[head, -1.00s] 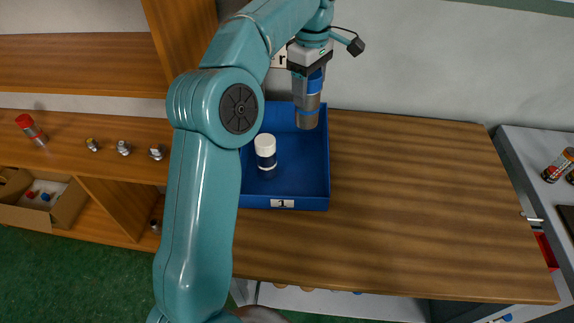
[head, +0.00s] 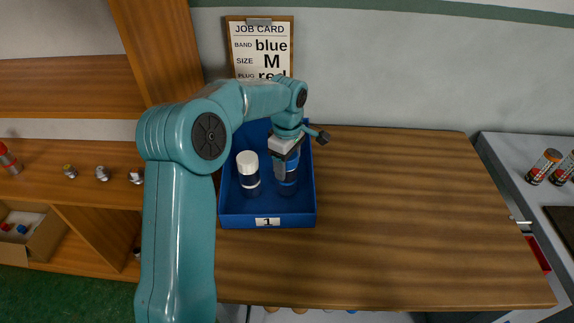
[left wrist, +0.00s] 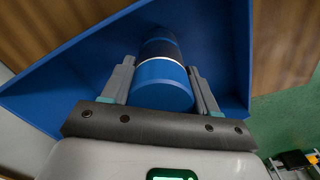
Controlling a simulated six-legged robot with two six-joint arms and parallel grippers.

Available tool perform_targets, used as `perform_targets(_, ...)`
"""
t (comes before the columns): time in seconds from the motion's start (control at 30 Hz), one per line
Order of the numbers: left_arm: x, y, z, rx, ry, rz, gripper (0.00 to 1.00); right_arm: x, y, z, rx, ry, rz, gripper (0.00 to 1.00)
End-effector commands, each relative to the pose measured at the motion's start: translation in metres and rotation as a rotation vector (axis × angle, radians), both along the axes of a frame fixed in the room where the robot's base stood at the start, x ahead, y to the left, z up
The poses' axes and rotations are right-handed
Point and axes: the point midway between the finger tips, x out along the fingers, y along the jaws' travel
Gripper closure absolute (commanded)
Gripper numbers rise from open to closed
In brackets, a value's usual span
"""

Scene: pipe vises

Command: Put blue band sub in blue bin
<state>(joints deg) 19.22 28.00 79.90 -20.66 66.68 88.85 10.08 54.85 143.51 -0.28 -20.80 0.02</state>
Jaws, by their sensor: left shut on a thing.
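The blue bin (head: 240,207), with a label reading 1, stands on the wooden table. My left gripper (head: 288,160) points down into the right part of the bin and is shut on the blue band sub (head: 287,186), a grey cylinder with blue bands. In the left wrist view the fingers (left wrist: 160,88) clasp its blue end (left wrist: 162,86), with the bin's blue wall (left wrist: 60,78) around it. Whether the sub touches the bin floor I cannot tell. My right gripper is not in view.
A job card (head: 260,48) reading band blue, size M, plug red is on the wall behind. Several metal fittings (head: 102,173) sit on the left shelf. The table right of the bin is clear.

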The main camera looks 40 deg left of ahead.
Motion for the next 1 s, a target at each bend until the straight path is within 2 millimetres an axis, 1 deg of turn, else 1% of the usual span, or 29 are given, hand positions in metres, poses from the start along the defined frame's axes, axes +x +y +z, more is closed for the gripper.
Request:
perform_targets(0.1,0.0,0.0,-0.007,0.001,-0.002,0.0,1.0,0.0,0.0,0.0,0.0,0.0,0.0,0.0)
perform_targets(0.33,0.0,0.0,-0.007,0.002,-0.003,0.0,1.0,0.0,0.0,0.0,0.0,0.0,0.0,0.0)
perform_targets(0.47,0.0,0.0,-0.011,0.002,-0.003,0.0,1.0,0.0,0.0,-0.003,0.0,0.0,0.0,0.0)
perform_targets(0.5,0.0,0.0,-0.011,0.0,-0.001,-0.001,0.31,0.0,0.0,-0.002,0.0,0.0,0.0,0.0)
perform_targets(0.53,0.0,0.0,-0.011,0.0,-0.001,-0.001,0.22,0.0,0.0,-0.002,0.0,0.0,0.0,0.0)
perform_targets(0.57,0.0,0.0,-0.011,0.0,-0.001,-0.001,0.16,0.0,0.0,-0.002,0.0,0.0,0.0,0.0)
perform_targets(0.83,0.0,0.0,-0.01,0.0,-0.001,-0.001,0.16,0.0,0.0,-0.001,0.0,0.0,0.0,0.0)
perform_targets(0.9,0.0,0.0,-0.005,0.001,-0.001,-0.001,0.16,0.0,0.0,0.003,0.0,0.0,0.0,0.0)
perform_targets(0.93,0.0,0.0,-0.004,0.001,-0.002,-0.001,0.16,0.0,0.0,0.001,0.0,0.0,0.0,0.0)
perform_targets(1.0,0.001,0.0,0.007,0.002,-0.006,0.0,0.16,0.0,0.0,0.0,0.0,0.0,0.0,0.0)
